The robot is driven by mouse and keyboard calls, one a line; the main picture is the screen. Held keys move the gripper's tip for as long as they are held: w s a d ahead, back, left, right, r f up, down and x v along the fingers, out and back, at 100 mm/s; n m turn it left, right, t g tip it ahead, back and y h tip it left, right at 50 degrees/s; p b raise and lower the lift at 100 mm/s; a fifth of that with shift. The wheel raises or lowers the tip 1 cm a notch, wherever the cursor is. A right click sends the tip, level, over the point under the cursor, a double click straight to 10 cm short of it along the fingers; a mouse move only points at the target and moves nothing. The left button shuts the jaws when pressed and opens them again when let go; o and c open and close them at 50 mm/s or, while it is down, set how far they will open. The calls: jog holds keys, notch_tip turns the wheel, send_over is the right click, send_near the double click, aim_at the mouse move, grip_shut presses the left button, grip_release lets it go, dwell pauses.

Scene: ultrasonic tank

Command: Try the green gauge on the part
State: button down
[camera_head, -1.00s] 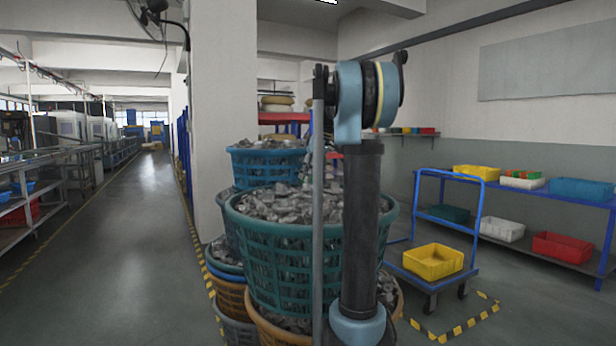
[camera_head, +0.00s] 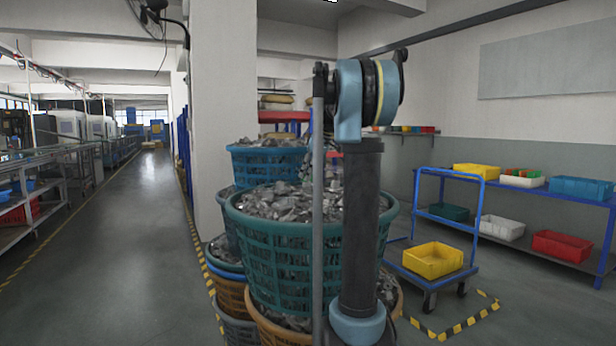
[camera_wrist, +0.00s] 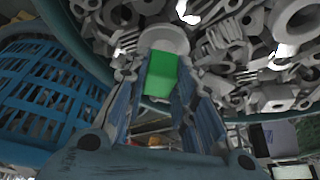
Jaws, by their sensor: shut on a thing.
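The green gauge (camera_wrist: 161,75) is a small bright green block in the wrist view. My gripper (camera_wrist: 160,72) is shut on it, with a finger along each side. A pale grey rounded part (camera_wrist: 164,39) shows just beyond the gauge's far end. I cannot tell whether the two touch. In the head view my gripper and the gauge do not show; my arm stands upright in front of the baskets.
A teal basket (camera_head: 290,257) full of grey metal parts stands on other baskets, with a blue basket (camera_head: 266,168) behind. A blue trolley with a yellow bin (camera_head: 433,261) stands to the right, near a blue shelf (camera_head: 515,188). The left aisle is clear.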

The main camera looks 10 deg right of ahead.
dwell(0.4)
jog(key=shift+r, duration=2.2)
jog(key=shift+r, duration=0.2)
jog(key=shift+r, duration=1.9)
